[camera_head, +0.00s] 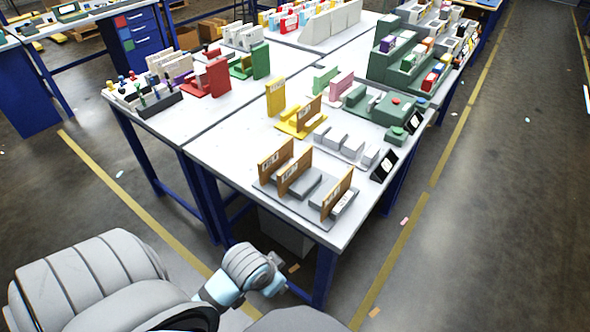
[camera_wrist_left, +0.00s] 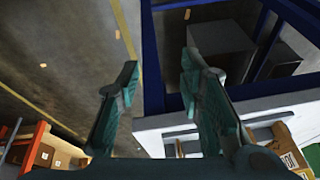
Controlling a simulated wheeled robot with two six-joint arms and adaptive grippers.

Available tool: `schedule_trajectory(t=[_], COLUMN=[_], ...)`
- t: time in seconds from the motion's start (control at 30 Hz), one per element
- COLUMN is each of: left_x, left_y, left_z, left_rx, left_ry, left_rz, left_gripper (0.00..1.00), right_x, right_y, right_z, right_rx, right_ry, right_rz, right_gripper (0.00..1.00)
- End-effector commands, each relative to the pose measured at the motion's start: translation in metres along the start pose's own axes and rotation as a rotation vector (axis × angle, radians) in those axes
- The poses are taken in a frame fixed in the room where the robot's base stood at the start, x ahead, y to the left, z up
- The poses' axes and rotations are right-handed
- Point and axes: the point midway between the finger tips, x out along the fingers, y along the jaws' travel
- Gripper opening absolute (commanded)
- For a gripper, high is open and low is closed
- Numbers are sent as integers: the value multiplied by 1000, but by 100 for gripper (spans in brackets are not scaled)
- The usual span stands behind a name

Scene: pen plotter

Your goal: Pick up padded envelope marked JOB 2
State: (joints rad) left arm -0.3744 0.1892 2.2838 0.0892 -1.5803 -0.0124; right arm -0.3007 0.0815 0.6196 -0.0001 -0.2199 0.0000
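Three brown padded envelopes with white labels stand upright in a grey rack (camera_head: 265,183) at the near end of the white table. They are a left one (camera_head: 275,158), a middle one (camera_head: 294,174) and a right one (camera_head: 338,192). The label print is too small to read, so I cannot tell which is JOB 2. My left gripper (camera_wrist_left: 158,75) is open and empty, its two fingers apart. In the head view my left arm's end is low, in front of the table's near edge and away from the envelopes. My right gripper is not in view.
The near white table (camera_head: 215,150) has blue legs. A yellow stand (camera_head: 300,122), grey blocks (camera_head: 350,147) and a green device with a red button (camera_head: 388,107) stand behind the rack. Dark tilted displays (camera_head: 383,165) line the right edge. The floor aisle at right is mostly clear.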

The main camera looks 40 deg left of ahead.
Motion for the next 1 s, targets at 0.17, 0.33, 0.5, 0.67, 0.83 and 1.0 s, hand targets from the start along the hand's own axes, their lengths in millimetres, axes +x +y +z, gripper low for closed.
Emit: schedule_trajectory(t=[0.17,0.33,0.5,0.67,0.83,1.0], left_x=[7,-4,-48,-85,-52,-9], left_y=[-39,-96,-162,-200,-200,-199], left_z=[-71,-147,-217,-252,-256,-259], left_rx=[32,5,-80,-153,-161,-160], left_ry=[5,10,34,63,65,65], left_rz=[-3,-8,6,40,49,47], left_gripper=[34,34,34,34,34,34], right_x=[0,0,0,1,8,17], right_y=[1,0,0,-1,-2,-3], right_z=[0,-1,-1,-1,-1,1], right_rx=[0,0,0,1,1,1], right_ry=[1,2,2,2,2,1], right_rz=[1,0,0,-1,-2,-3], right_gripper=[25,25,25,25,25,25])
